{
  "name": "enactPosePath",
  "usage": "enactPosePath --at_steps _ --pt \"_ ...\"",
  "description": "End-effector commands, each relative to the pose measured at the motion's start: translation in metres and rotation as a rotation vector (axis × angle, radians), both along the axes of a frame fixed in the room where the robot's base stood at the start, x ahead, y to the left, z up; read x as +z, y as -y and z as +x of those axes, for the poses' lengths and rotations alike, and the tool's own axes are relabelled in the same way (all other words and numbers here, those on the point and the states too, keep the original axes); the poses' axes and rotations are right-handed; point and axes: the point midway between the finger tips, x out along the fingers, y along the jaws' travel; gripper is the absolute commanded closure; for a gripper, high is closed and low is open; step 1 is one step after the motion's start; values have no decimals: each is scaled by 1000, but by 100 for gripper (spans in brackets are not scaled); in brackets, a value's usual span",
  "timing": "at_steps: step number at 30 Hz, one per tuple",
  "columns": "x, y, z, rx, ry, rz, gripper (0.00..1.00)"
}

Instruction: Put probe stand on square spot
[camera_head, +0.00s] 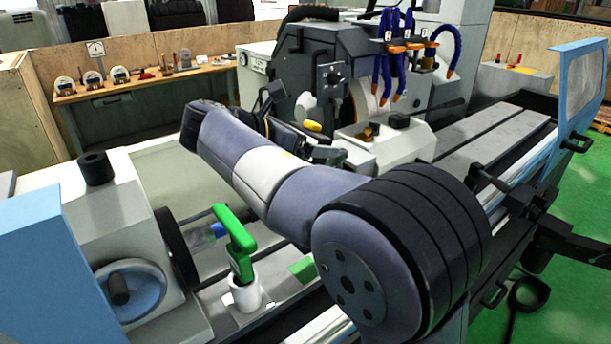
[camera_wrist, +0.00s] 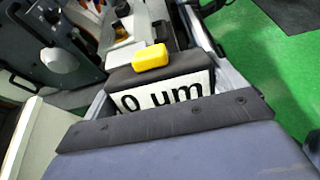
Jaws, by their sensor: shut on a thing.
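A black block with a white face reading "0 um", which I take to be the probe stand (camera_wrist: 163,97), shows in the wrist view with a yellow piece on top. My gripper (camera_wrist: 165,78) appears shut on it, with grey plates on both sides. In the head view, my gripper is mostly hidden behind my arm. The yellow piece of the probe stand (camera_head: 313,126) shows above my arm, in front of the grinding wheel. A small green patch (camera_head: 303,268) on the machine table may be the square spot; my arm partly covers its surroundings.
A green-handled tool (camera_head: 237,240) stands in a white holder (camera_head: 245,294) left of my arm. The headstock (camera_head: 110,210) with a handwheel is at left. Blue coolant hoses (camera_head: 400,60) hang by the wheel. A wooden bench (camera_head: 140,90) with gauges stands behind.

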Motion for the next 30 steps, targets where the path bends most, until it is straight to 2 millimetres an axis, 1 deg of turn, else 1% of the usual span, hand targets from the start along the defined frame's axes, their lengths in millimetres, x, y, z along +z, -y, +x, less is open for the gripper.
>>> enactPosePath --at_steps 7,9,16,21,25,30 --pt "-36 0 0 0 1 -4 80" --pt "-44 0 0 1 3 -3 80" --pt "-59 0 0 0 4 -2 80" --pt "-80 0 0 1 3 -3 80" --pt "-88 0 0 1 5 -1 80" --pt "-89 0 0 0 6 -1 80"
